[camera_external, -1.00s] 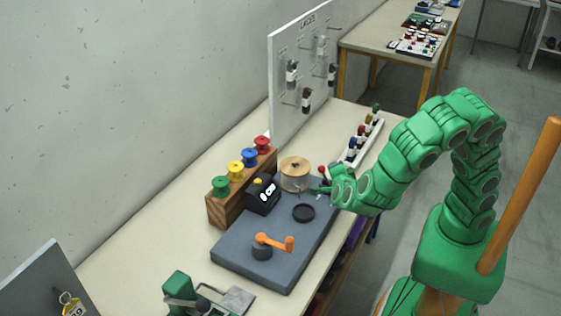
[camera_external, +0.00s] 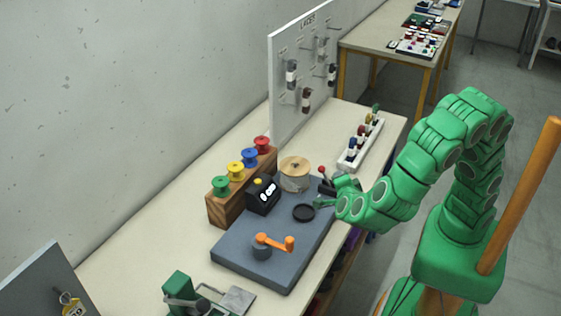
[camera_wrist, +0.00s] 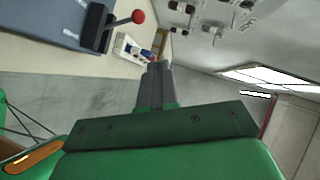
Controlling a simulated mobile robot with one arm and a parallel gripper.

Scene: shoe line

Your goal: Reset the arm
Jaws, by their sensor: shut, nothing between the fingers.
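My green arm rises from its base at the right of the external view, bends over at the top and comes down toward the bench. My gripper (camera_external: 322,196) is at the bench's right edge, beside the grey machine plate (camera_external: 268,262). In the wrist view my gripper (camera_wrist: 158,70) has its dark fingers together with nothing between them. A red-knobbed lever (camera_external: 322,170) is close behind the gripper in the external view; its red ball (camera_wrist: 138,17) shows above the fingers in the wrist view.
A spool rack (camera_external: 216,212) stands left, a white rack of bobbins (camera_external: 347,162) behind. A pegboard (camera_external: 292,50) rises behind.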

